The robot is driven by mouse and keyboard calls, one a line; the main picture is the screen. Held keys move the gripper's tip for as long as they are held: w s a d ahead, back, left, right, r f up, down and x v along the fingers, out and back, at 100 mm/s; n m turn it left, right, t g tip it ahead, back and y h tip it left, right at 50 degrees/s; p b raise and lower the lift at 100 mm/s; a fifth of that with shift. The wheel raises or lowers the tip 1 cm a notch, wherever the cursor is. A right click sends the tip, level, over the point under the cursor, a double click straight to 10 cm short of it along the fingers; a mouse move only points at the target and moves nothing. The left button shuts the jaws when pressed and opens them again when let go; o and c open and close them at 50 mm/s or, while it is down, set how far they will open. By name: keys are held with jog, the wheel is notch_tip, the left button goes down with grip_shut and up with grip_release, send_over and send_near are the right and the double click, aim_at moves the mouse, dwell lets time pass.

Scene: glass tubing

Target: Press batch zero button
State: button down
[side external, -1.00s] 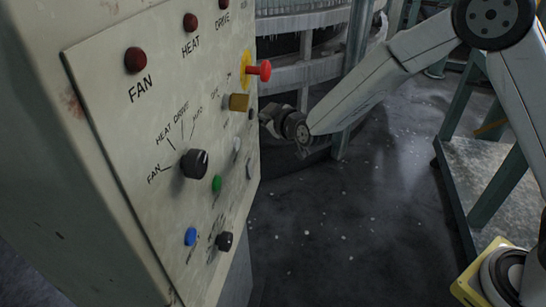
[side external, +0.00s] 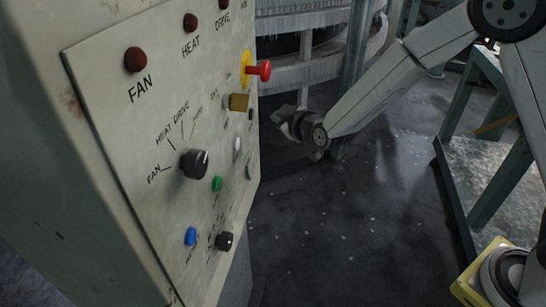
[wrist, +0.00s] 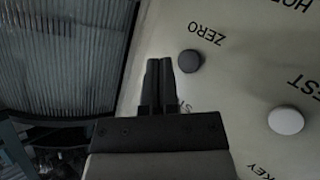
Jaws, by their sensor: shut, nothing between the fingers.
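The zero button is a dark round button (wrist: 190,61) beside the word ZERO on the cream panel in the wrist view. My gripper (wrist: 159,64) is shut and empty, its two dark fingers together. In the wrist view its tips lie just left of the dark button; whether they touch the panel I cannot tell. In the side view my gripper (side external: 278,117) is to the right of the panel's edge, with a visible gap from it. A small dark button (side external: 251,114) shows near the panel's right edge in that view.
A white button (wrist: 286,121) is right of the dark one in the wrist view. Open floor lies right of the panel.

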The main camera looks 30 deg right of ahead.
jog(key=shift+s+d, duration=0.75)
dwell(0.3)
jog(key=s+d+f+m+g, duration=0.1)
jog(key=s+d+m+g, duration=0.1)
jog(key=s, duration=0.6)
jog(key=s+d+f+m+g, duration=0.1)
jog(key=s+d+g, duration=0.3)
jog(key=s, duration=0.5)
jog(key=s+d+f+m+g, duration=0.2)
jog(key=s+g, duration=0.4)
jog(key=s, duration=0.3)
jog(key=shift+d+m+h, duration=0.3)
jog(key=shift+d+m, duration=0.1)
jog(key=shift+d, duration=0.05)
